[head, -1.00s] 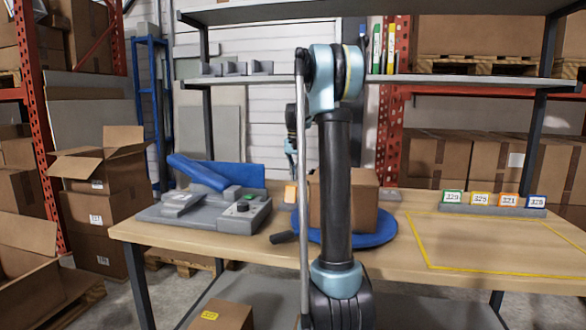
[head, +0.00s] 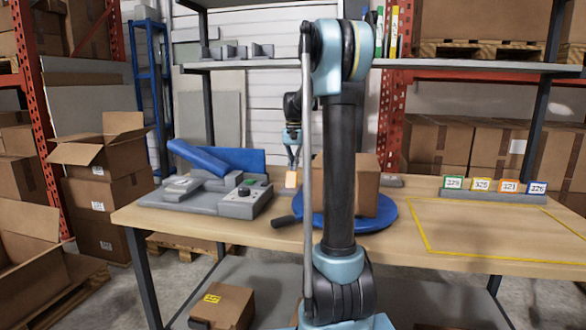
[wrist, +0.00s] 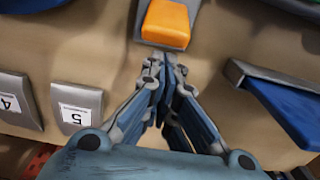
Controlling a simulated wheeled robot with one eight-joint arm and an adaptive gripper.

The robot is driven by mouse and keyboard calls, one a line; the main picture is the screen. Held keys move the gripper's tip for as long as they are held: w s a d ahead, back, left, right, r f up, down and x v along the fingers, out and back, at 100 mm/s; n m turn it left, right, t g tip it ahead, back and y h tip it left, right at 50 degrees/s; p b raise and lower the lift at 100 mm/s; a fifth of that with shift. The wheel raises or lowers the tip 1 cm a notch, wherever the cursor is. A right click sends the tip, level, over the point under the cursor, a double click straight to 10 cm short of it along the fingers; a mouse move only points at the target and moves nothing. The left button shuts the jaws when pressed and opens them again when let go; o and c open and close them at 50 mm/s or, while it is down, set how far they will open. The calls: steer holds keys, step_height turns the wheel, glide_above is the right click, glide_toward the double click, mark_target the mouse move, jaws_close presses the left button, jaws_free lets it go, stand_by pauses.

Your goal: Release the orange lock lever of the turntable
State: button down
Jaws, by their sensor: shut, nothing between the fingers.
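The orange lock lever (head: 291,179) stands at the back left of the blue turntable (head: 383,214), which carries a brown box (head: 366,188). In the wrist view the orange lever (wrist: 166,23) is at the top centre on a grey mount, straight ahead of the fingertips. My gripper (head: 293,160) is above and close to the lever in the head view. The wrist view shows my gripper (wrist: 164,72) with its fingers together and empty, a small gap short of the lever in the picture; I cannot tell whether they touch. My arm hides part of the turntable and box.
A grey dispenser unit (head: 243,203) with a blue chute stands left of the turntable. Grey tiles labelled 5 (wrist: 78,107) and 4 (wrist: 16,101) lie left in the wrist view. Numbered tags (head: 495,188) and a yellow-outlined area (head: 500,230) are on the right of the table.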

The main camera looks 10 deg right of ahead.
mark_target(290, 179)
steer(key=shift+s, duration=0.15)
steer(key=shift+s+r+t, duration=0.1)
steer(key=shift+r+t, duration=0.05)
steer(key=shift+t, duration=0.25)
steer(key=shift+s+a+r+t+h, duration=0.15)
steer(key=shift+s+r+t+h, duration=0.15)
steer(key=shift+s+t, duration=0.1)
steer(key=shift+s+a+r+t+h, duration=0.15)
steer(key=shift+s+t, duration=0.2)
steer(key=shift+t, duration=0.05)
steer(key=shift+s+a+r+t+h, duration=0.1)
steer(key=shift+s+a+t+h, duration=0.05)
steer(key=shift+s+t, duration=0.25)
steer(key=shift+s+a+r+t+h, duration=0.1)
steer(key=shift+s+a+t+h, duration=0.15)
steer(key=shift+s+t, duration=0.3)
steer(key=shift+s+a+r+t+h, duration=0.1)
steer(key=shift+s+a+t+h, duration=0.1)
steer(key=shift+s+t, duration=0.35)
steer(key=shift+s+a+r+t+h, duration=0.15)
steer(key=shift+s+t+h, duration=0.1)
steer(key=shift+s+t, duration=0.25)
steer(key=shift+w, duration=0.2)
steer(key=shift+r, duration=0.1)
steer(key=shift+r, duration=0.65)
